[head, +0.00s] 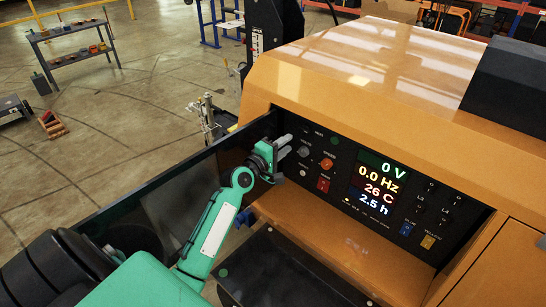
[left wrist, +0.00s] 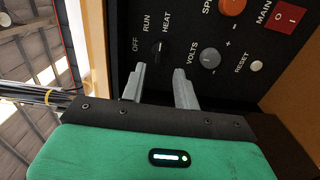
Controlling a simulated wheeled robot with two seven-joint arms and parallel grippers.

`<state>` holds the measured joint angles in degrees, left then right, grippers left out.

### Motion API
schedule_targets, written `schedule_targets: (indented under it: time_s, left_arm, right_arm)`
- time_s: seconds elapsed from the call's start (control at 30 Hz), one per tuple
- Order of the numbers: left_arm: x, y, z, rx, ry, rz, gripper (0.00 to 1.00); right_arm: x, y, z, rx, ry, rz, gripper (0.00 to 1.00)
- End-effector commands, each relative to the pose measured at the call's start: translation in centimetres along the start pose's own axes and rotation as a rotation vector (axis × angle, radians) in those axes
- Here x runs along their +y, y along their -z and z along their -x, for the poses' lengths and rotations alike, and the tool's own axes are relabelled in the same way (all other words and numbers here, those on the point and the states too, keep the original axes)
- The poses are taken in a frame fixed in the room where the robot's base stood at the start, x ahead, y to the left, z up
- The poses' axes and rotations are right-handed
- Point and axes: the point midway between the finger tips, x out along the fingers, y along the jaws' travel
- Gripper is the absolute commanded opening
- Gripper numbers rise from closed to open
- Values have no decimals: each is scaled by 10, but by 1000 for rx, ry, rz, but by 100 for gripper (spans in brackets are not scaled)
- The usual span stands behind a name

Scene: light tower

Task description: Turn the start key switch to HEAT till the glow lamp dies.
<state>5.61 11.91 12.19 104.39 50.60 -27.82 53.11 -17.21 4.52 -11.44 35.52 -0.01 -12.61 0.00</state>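The start key switch (left wrist: 157,48) is a small dark knob on the black control panel (head: 295,124), with OFF, RUN and HEAT printed around it in the left wrist view. Which mark it points to is too small to tell. My left gripper (left wrist: 160,70) is open, its two grey fingers apart and empty, with the tips just short of the switch in the picture. In the head view the left gripper (head: 283,146) is at the panel's left end and hides the switch. My right gripper is out of view.
Beside the switch are a grey VOLTS knob (left wrist: 210,58), an orange speed knob (head: 327,163) and a red MAIN switch (head: 323,184). The display (head: 381,181) reads 0 V, 0.0 Hz, 26 C, 2.5 h. An orange housing (head: 350,70) overhangs the panel.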

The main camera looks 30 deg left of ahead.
Motion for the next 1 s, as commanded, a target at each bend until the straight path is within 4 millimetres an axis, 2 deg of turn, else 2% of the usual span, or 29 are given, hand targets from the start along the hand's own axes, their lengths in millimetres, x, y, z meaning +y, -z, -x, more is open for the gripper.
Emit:
schedule_targets:
  time_s: [0.1, 0.33, 1.0]
  left_arm:
    - [-3, 0, 24, 0, 1, -2, 31]
    - [-1, 0, 50, 0, 1, -2, 31]
    - [0, 0, 55, 0, 0, -1, 31]
  right_arm:
    - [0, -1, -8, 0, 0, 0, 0]
    - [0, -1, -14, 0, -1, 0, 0]
    - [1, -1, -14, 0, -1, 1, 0]
